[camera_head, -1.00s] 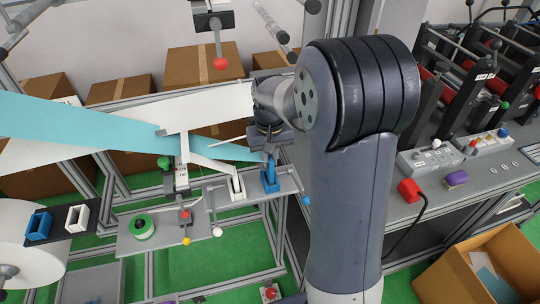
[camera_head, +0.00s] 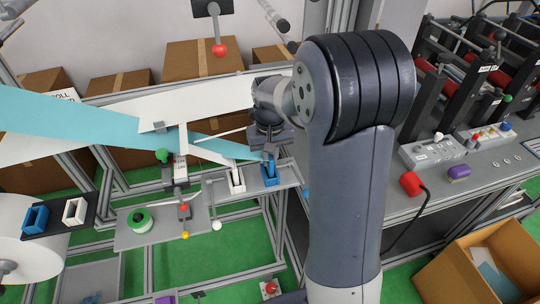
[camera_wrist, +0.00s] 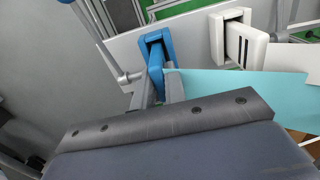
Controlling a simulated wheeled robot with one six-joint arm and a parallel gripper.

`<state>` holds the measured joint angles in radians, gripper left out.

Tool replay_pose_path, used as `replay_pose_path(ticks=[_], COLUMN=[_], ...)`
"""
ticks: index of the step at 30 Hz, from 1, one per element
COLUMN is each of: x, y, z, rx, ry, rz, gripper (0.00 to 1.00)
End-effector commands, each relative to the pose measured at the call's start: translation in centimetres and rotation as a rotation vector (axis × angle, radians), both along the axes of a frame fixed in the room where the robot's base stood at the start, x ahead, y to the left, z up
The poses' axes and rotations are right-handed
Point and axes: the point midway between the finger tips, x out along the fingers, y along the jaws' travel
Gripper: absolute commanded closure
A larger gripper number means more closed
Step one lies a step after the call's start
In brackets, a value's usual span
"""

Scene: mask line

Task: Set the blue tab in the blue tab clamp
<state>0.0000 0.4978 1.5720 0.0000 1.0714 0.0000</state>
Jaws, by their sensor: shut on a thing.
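The blue tab clamp (camera_head: 270,180) is a blue upright frame on the grey shelf, just under my gripper. In the wrist view the blue clamp (camera_wrist: 150,42) stands directly ahead of the fingers. My gripper (camera_wrist: 160,90) is shut and its fingertips are at the clamp's near side. The light blue web (camera_wrist: 230,92) runs to the fingers from the right, its narrow end between or just beside them.
A white clamp (camera_wrist: 238,40) stands to the right of the blue one in the wrist view, with a white web (camera_head: 215,105) nearby. A thin metal rod (camera_wrist: 105,40) rises left of the blue clamp. A green tape roll (camera_head: 139,220) lies on the shelf.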

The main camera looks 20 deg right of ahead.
Motion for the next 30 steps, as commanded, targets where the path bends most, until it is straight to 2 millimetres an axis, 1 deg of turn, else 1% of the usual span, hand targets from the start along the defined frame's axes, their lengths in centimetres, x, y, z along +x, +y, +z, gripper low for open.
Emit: replay_pose_path(ticks=[26,27,30], x=[-0.01,0.00,0.00], y=[0.00,0.00,0.00], z=[-0.62,-0.60,-0.59], rx=[0.000,0.000,0.000], ry=[0.000,0.000,0.000], rz=[0.000,0.000,0.000], gripper=[1.00,0.86,0.78])
